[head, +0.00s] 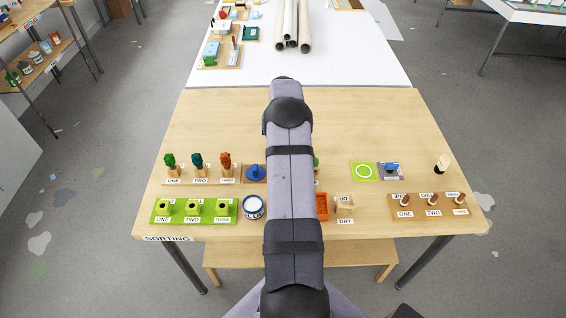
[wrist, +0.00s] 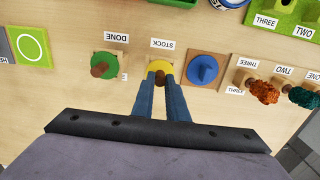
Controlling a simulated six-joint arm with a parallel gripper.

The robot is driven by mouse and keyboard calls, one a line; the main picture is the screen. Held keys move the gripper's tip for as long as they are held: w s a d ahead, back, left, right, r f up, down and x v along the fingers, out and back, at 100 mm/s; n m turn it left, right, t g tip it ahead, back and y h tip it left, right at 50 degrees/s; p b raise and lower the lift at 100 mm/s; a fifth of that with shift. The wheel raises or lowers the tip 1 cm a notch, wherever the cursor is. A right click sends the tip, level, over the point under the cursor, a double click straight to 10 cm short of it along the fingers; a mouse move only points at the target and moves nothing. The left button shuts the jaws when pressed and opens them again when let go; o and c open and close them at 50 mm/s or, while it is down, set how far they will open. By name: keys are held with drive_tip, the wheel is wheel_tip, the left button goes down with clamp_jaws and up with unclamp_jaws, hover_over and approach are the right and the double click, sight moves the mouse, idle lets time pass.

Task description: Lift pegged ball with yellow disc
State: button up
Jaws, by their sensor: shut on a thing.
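In the wrist view a yellow disc (wrist: 158,66) with a brown knob (wrist: 160,77) shows by the STOCK label (wrist: 163,43). My gripper (wrist: 160,86) is shut on the brown knob, with its two blue fingers at either side. The fingers hide part of the disc's near side. I cannot tell whether the disc rests on its base or is just off it. In the head view my arm hides my gripper and the yellow disc.
A green disc with a brown ball (wrist: 103,66) by the DONE label (wrist: 116,39) and a blue disc (wrist: 202,69) flank it closely. Orange (wrist: 263,91) and dark teal (wrist: 302,97) pieces stand further right. A green square with a ring (wrist: 32,47) lies left.

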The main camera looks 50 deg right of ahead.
drive_tip(key=shift+r+p, duration=1.6)
drive_tip(key=shift+r, duration=1)
